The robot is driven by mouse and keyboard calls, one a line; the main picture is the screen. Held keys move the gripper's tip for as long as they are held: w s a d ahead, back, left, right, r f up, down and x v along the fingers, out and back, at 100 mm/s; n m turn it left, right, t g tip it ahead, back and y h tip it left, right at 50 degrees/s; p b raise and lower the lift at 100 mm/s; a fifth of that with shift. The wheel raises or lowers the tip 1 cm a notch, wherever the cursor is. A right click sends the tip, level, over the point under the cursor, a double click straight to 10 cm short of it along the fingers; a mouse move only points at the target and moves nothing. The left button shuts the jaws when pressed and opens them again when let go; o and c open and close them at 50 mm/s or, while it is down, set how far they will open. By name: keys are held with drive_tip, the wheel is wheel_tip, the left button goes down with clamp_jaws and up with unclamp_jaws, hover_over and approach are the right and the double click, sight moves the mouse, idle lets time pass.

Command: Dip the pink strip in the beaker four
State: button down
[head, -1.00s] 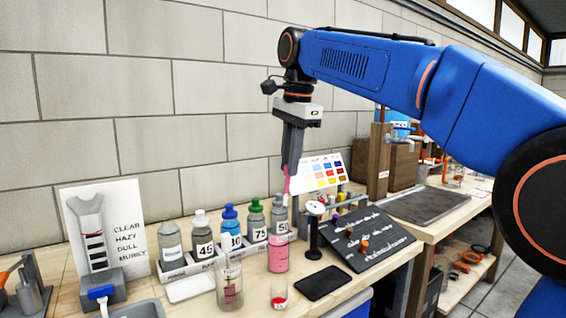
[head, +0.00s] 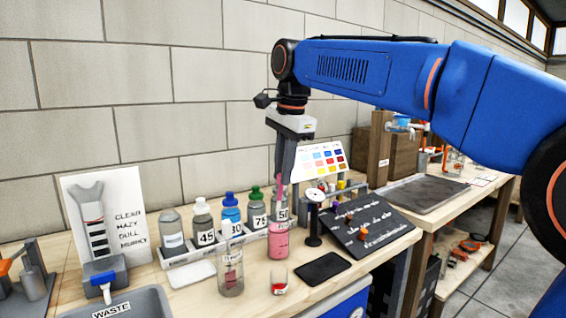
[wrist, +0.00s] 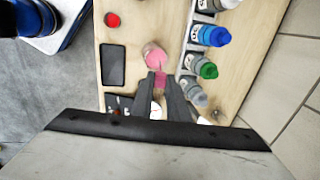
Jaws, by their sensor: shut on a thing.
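My gripper (head: 282,176) is shut on a pink strip (head: 280,192), which hangs down nearly upright. In the wrist view the strip (wrist: 159,82) shows between the fingertips (wrist: 160,88). A clear beaker with pink liquid (head: 278,243) stands on the bench just below the strip; it also shows in the wrist view (wrist: 155,57). The strip's lower end is at or near the beaker's rim; I cannot tell whether it touches the liquid. I can read no "four" on any beaker.
A rack of capped bottles (head: 231,214) stands behind and left of the beaker. A round gauge on a stand (head: 314,217) is close on the right.

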wheel_tip(320, 180, down, 10)
drive_tip(key=shift+r, duration=0.25)
idle(0.8)
drive_tip(key=shift+f, duration=0.1)
idle(1.9)
drive_tip(key=shift+r, duration=5.3)
drive_tip(key=shift+r, duration=2.4)
